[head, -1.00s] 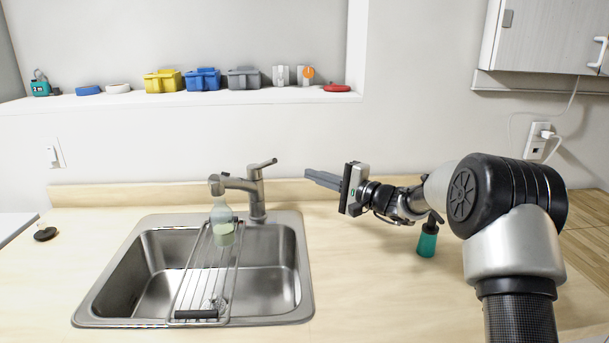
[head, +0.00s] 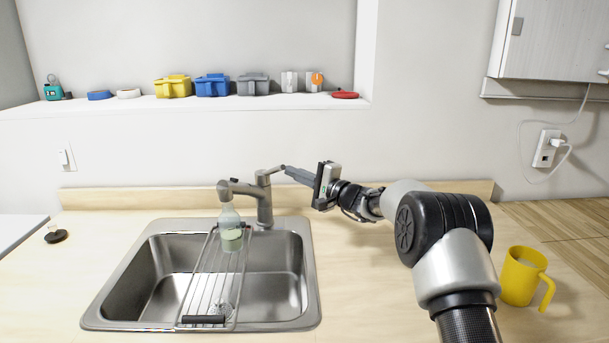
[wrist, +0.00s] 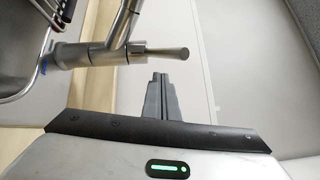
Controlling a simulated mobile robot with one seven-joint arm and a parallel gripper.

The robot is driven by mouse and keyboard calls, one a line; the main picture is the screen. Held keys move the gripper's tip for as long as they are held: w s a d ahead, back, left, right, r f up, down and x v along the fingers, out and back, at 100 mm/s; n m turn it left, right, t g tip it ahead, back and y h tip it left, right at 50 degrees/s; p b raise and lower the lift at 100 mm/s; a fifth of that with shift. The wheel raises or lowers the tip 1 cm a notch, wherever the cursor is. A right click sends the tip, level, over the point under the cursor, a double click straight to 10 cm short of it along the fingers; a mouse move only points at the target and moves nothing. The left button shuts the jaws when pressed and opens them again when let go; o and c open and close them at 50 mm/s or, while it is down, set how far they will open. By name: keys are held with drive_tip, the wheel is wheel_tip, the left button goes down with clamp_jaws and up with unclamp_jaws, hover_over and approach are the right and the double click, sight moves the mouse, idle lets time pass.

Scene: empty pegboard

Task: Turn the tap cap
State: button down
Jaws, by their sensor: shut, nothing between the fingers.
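The tap (head: 263,203) is grey metal and stands upright behind the sink, with its spout reaching left. Its cap, with a short lever (head: 271,170) pointing right, is on top; the lever also shows in the wrist view (wrist: 165,53). My gripper (head: 288,170) is shut and empty, its fingers pointing left at the lever's end. In the wrist view the fingertips (wrist: 162,76) are just below the lever, with a narrow gap in the picture. I cannot tell from the head view whether they touch.
A bottle with pale green liquid (head: 231,236) stands on the wire rack (head: 208,285) over the sink (head: 272,318), under the spout. A yellow mug (head: 519,278) is on the counter at the right. The bins and tape rolls are on the high ledge (head: 130,103).

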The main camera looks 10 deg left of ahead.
drive_tip(key=shift+s+a+r, duration=0.1)
drive_tip(key=shift+s+a, duration=0.55)
drive_tip(key=shift+b, duration=0.35)
drive_tip(key=shift+s, duration=0.15)
drive_tip(key=s+a+b, duration=0.4)
drive_tip(key=b, duration=0.8)
drive_tip(key=shift+s+a, duration=0.3)
drive_tip(key=shift+a, duration=0.05)
